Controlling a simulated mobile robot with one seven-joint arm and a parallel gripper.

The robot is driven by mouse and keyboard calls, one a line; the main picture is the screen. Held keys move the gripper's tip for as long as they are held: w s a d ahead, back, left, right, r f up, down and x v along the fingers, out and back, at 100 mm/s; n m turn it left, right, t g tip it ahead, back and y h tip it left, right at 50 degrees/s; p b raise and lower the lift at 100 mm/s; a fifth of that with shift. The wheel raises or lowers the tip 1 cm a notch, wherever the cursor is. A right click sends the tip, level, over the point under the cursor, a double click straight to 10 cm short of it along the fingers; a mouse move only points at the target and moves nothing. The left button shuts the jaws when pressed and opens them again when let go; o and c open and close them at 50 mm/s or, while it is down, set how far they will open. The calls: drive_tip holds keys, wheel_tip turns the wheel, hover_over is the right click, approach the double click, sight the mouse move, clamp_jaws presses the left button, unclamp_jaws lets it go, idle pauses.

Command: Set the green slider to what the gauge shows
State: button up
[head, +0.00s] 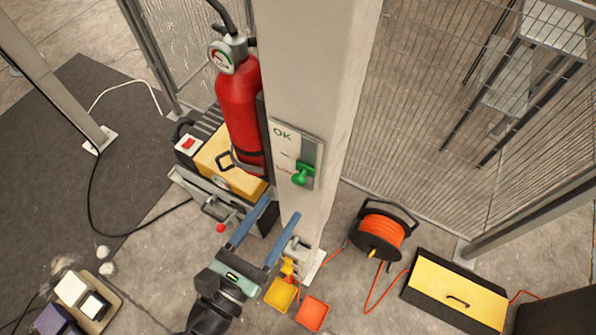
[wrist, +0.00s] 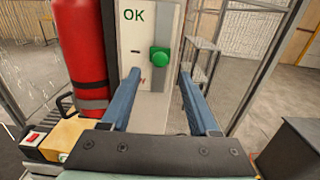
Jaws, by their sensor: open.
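The green slider (head: 302,175) is a knob on a pale upright panel (head: 310,150) fixed to a post. The panel reads OK at its top; small red lettering lower down is unreadable. The knob sits in the lower part, beside the red lettering. The gauge (head: 222,57) is a small round dial with red and green parts atop the red fire extinguisher (head: 238,105); its needle is too small to read. My gripper (head: 281,206) is open and empty, below and in front of the knob. In the wrist view the knob (wrist: 159,57) appears between and beyond the fingers, apart from them.
The extinguisher (wrist: 82,50) stands close left of the panel. A yellow-topped case (head: 218,158) sits below it. An orange cable reel (head: 380,232) and a yellow toolbox (head: 458,290) are on the floor at right. Wire mesh fencing is behind.

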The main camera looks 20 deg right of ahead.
sight(296, 183)
drive_tip(key=p+x, duration=0.1)
drive_tip(key=x, duration=0.7)
drive_tip(key=shift+c, duration=0.2)
clamp_jaws()
idle(1.0)
